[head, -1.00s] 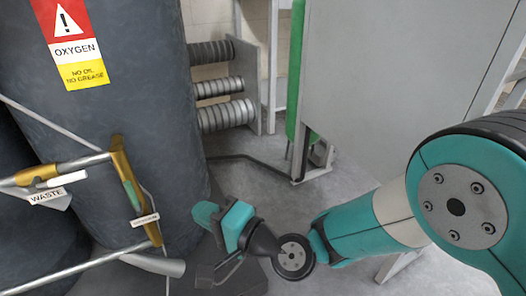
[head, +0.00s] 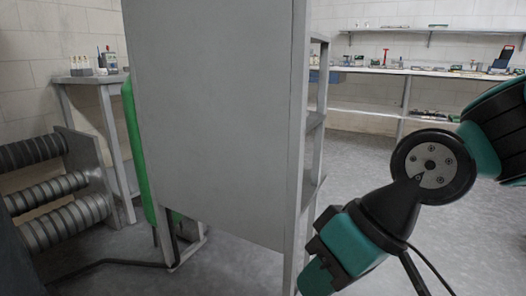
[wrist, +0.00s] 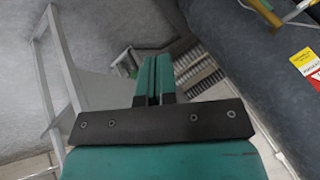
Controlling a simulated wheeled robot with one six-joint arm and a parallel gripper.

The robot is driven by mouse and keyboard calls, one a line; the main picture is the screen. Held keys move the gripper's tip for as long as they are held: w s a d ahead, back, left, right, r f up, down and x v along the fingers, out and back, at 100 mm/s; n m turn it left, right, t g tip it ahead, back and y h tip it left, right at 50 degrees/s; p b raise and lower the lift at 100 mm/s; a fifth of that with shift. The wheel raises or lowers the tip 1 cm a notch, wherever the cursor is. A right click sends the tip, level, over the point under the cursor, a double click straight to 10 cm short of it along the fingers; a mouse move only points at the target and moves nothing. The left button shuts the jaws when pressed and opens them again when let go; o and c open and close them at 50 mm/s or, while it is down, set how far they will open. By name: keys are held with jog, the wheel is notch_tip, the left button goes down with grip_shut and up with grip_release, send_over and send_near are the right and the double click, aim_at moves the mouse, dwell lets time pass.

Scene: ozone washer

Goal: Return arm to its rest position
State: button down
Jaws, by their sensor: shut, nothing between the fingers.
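My arm shows at the right of the head view, with its teal and black wrist housing (head: 352,242) low in front of the floor. The fingertips are not clear in the head view. In the wrist view my gripper (wrist: 154,62) shows its two teal fingers side by side, shut, with nothing held. It is in free air above the floor and touches nothing that I can see.
A large grey cabinet (head: 215,110) stands close to the left of my arm. Corrugated pipes (head: 50,195) and a green cylinder (head: 135,150) are left of it. A workbench (head: 420,72) with small items runs along the back. The grey floor (head: 375,165) is open at right.

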jog(key=s+d+h, duration=0.2)
jog(key=s+d, duration=0.3)
jog(key=d, duration=0.4)
notch_tip(320, 180, up, 38)
jog(key=p, duration=3.8)
jog(key=shift+m, duration=0.3)
jog(key=shift+w+a, duration=0.1)
